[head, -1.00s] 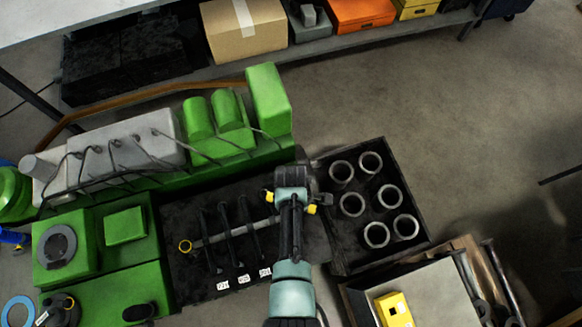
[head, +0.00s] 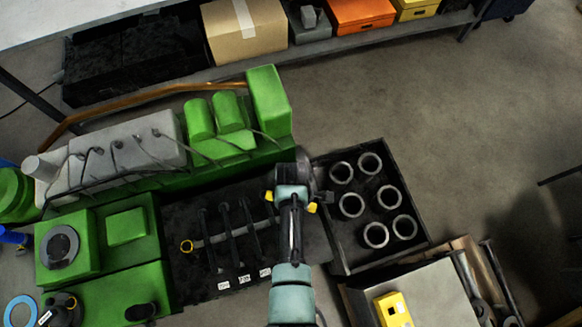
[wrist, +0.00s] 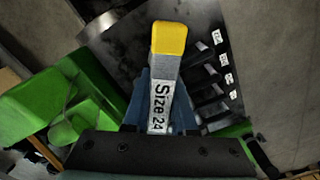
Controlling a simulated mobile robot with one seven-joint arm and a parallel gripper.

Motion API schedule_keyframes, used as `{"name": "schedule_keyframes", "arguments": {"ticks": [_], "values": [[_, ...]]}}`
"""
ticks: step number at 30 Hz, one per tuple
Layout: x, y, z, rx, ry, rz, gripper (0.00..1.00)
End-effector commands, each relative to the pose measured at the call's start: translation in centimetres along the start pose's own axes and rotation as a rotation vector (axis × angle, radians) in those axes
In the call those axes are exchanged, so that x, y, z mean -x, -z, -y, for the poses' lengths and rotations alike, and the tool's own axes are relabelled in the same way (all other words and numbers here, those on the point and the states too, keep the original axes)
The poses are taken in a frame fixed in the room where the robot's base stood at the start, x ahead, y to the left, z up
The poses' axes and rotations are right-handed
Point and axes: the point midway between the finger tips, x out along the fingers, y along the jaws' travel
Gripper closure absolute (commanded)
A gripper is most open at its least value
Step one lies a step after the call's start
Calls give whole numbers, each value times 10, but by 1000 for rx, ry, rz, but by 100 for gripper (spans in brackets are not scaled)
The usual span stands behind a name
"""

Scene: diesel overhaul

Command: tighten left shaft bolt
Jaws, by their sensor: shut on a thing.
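My gripper (wrist: 157,112) is shut on a tool (wrist: 158,90) labelled "Size 24", with a yellow end, in the wrist view. In the head view my gripper end is over the right side of a dark panel (head: 181,285); my arm hides what is under it. I cannot tell if this bar is joined to the held tool. I cannot make out the left shaft bolt in either view.
The green engine (head: 150,243) with a grey cover (head: 120,150) stands at the left. A black tray (head: 350,265) with several metal rings (head: 352,205) lies right of my arm. A yellow box (head: 393,310) sits at the lower right.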

Motion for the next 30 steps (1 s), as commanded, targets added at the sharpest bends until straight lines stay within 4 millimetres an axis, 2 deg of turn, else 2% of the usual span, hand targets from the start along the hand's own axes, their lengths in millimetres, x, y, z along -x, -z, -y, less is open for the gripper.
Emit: {"name": "schedule_keyframes", "arguments": {"ticks": [15,25,30], "values": [[10,0,-1,-1,-3,-1,100],[55,0,-1,-1,-4,-1,100],[67,0,-1,0,-3,-1,100]]}}
